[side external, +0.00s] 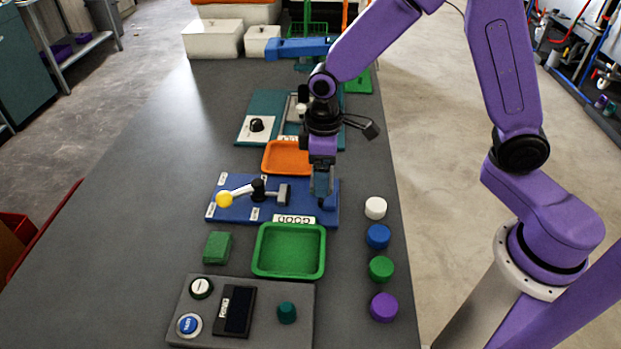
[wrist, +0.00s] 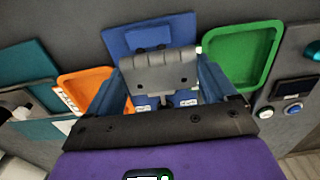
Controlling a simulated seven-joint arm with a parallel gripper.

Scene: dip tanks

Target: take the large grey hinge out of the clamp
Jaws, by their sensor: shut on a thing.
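The large grey hinge (wrist: 160,75) shows in the wrist view between my blue fingers, with holes along its plate. My gripper (wrist: 163,85) is shut on it. In the side view my gripper (side external: 322,190) points down over the right part of the blue board (side external: 235,207). The fingers hide most of the hinge there, and I cannot tell how far it stands off the board. The clamp (side external: 258,190) is on the board left of my gripper, its yellow-knobbed handle (side external: 225,199) lying to the left. A grey piece (side external: 282,194) shows at its right end.
An orange tray (side external: 267,158) lies behind the board and a green tray (side external: 257,270) in front. A green block (side external: 217,247) and control panel (side external: 260,335) are nearer. Several coloured round pieces (side external: 379,236) line the right edge. The table's left side is clear.

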